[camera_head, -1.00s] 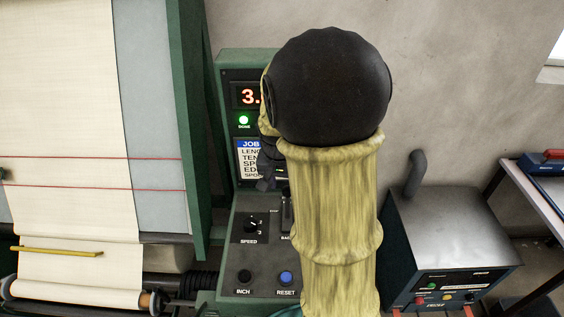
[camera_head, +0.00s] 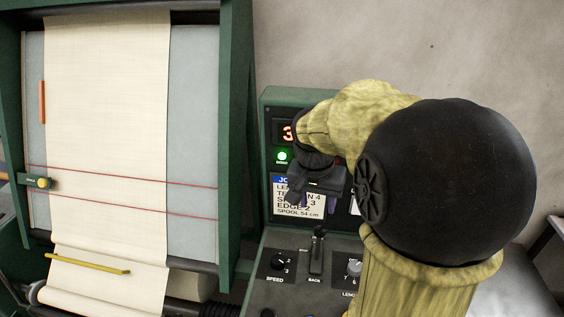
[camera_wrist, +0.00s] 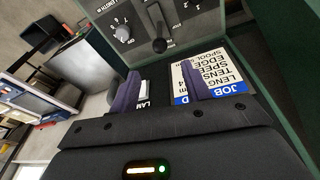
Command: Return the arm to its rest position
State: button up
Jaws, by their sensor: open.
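My arm, with a yellow sleeve and a large black joint, fills the right of the head view. My gripper (camera_head: 312,188) hangs in front of the green control panel (camera_head: 265,235), over the job card (camera_head: 300,211). In the wrist view, its two dark fingers (camera_wrist: 160,98) stand apart with nothing between them. The job card (camera_wrist: 215,75) shows behind the fingers, upside down. The panel's lever (camera_head: 317,250) and speed knob (camera_head: 279,261) stand below the gripper and apart from it. My arm hides part of the red display (camera_head: 287,132).
On the left, a green-framed machine carries cream cloth (camera_head: 105,120) with two red lines across it. A yellow bar (camera_head: 88,264) lies across the lower cloth. A grey metal box (camera_wrist: 85,70) and a bench (camera_wrist: 45,95) show in the wrist view. The wall above the panel is clear.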

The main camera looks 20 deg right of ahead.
jog(key=s+a+f+n+t+y, duration=0.1)
jog(key=s+a+f+n+y, duration=0.1)
jog(key=s+a+f+n, duration=0.5)
notch_tip(320, 180, down, 5)
jog(key=shift+s+a+r+n, duration=0.1)
jog(key=shift+s+a+n, duration=0.2)
jog(key=shift+s+a, duration=0.55)
jog(key=shift+w+a, duration=0.1)
jog(key=shift+w, duration=0.05)
jog(key=shift+c, duration=1.3)
jog(key=shift+a, duration=0.1)
